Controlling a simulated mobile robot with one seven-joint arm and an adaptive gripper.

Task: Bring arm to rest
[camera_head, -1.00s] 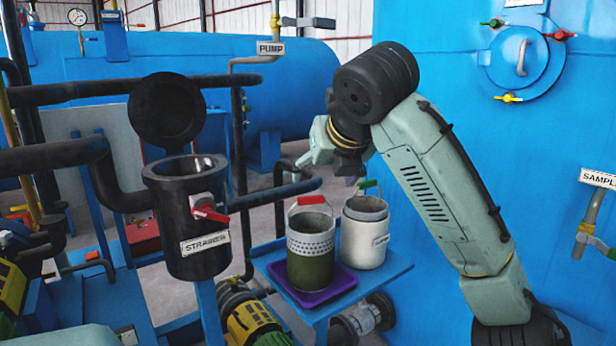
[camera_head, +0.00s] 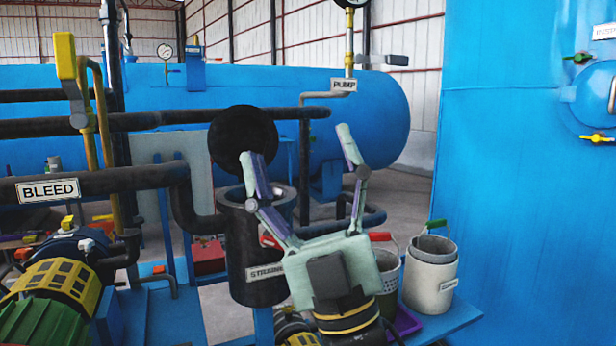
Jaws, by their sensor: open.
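My gripper (camera_head: 307,165) is at the lower middle of the head view, its two fingers spread wide and pointing up. It is open and nothing shows between the fingers. From this view it overlaps the black strainer pot (camera_head: 262,285), whose round lid (camera_head: 240,135) stands open behind the left finger. My gripper's palm and wrist hide part of the strainer and most of a perforated basket (camera_head: 388,280). I cannot tell from this view how far the gripper is from the strainer. Most of my arm is below the frame.
A white bucket with a green handle (camera_head: 430,275) and the basket stand on a blue shelf (camera_head: 460,318) at right. A purple tray (camera_head: 405,322) lies under the basket. Pipes, a yellow-handled valve (camera_head: 66,56) and a motor (camera_head: 62,285) fill the left.

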